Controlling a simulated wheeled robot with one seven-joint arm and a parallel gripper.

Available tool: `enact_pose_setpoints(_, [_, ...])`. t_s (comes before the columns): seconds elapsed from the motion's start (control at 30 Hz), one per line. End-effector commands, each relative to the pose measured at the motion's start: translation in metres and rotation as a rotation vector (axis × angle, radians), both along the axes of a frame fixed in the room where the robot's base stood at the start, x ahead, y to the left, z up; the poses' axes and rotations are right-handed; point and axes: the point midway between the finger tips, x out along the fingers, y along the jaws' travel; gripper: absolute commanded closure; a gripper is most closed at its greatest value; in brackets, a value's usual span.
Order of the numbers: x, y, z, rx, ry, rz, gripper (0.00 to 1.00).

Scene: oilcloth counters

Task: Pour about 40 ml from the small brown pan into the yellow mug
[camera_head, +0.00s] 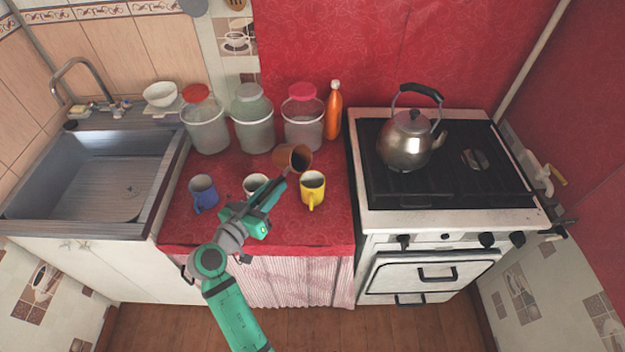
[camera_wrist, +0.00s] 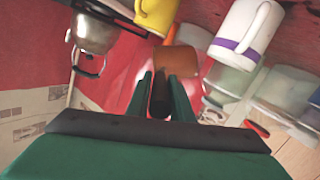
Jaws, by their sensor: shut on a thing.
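The small brown pan (camera_head: 284,154) is tilted, with its opening facing right in the head view, just behind and above the yellow mug (camera_head: 313,187). The inside looks dark; I cannot make out liquid or a stream. My gripper (camera_head: 284,177) is shut on the pan's dark handle, which shows between the two green fingers (camera_wrist: 161,88) in the wrist view. The brown pan body (camera_wrist: 178,66) lies beyond the fingertips there. The yellow mug stands upright on the red counter, handle toward the front; it also shows in the wrist view (camera_wrist: 158,14). Its contents cannot be told.
A white mug (camera_head: 256,183) and a blue mug (camera_head: 204,193) stand left of the yellow mug. Clear jars (camera_head: 254,127) and an orange bottle (camera_head: 333,112) line the back. A kettle (camera_head: 404,150) sits on the stove at right. The sink (camera_head: 90,180) is at left.

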Motion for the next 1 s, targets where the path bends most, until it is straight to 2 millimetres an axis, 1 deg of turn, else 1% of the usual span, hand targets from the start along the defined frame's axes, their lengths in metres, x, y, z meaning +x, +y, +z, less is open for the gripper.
enact_pose_setpoints(0.4, [-0.002, -0.0031, 0.0023, 0.065, -0.053, 0.0, 1.0])
enact_pose_setpoints(0.67, [-0.0068, -0.0084, 0.0026, 0.088, -0.072, -0.001, 1.0])
enact_pose_setpoints(1.0, [-0.0097, -0.009, 0.0024, 0.096, -0.077, 0.003, 1.0])
